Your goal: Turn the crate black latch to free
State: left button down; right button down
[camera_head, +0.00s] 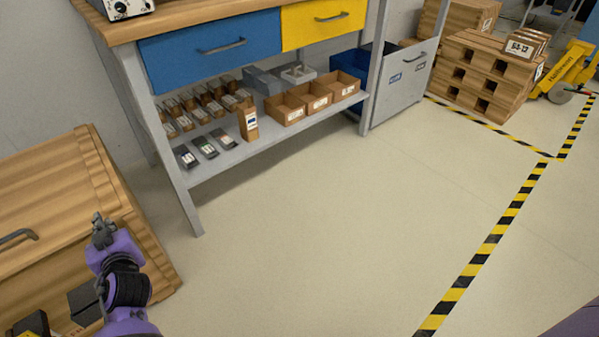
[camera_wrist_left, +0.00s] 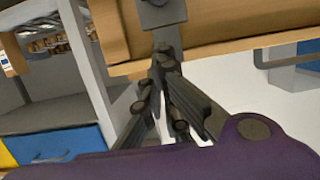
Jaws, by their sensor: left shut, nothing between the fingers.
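A wooden crate (camera_head: 60,200) with a ribbed edge and a dark handle (camera_head: 18,236) stands at the left of the head view. Dark fittings (camera_head: 85,302) show low on it, partly cut off or behind my arm. My left gripper (camera_head: 103,222) is over the crate's right part, shut and empty. In the left wrist view the gripper (camera_wrist_left: 163,58) points at the crate's wooden edge (camera_wrist_left: 215,22). A dark grey fitting (camera_wrist_left: 163,14) is just beyond the fingertips; I cannot tell whether it is the black latch or whether the fingers touch it. My right gripper is out of view.
A workbench with a blue drawer (camera_head: 210,48), a yellow drawer (camera_head: 322,20) and a lower shelf (camera_head: 228,158) of small boxes stands behind the crate. The floor (camera_head: 340,230) in the middle is clear, with striped tape (camera_head: 492,240).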

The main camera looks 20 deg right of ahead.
pick_arm(q)
notch_tip(320, 180, down, 4)
jog(key=shift+f+b, duration=0.1)
jog(key=shift+b, duration=0.65)
jog(key=shift+s, duration=0.1)
jog(key=shift+d+f+m+y+b, duration=0.3)
jog(key=shift+f+m+y+b, duration=0.1)
jog(key=shift+f+m+b, duration=0.25)
jog(key=shift+r, duration=0.1)
jog(key=shift+r, duration=0.1)
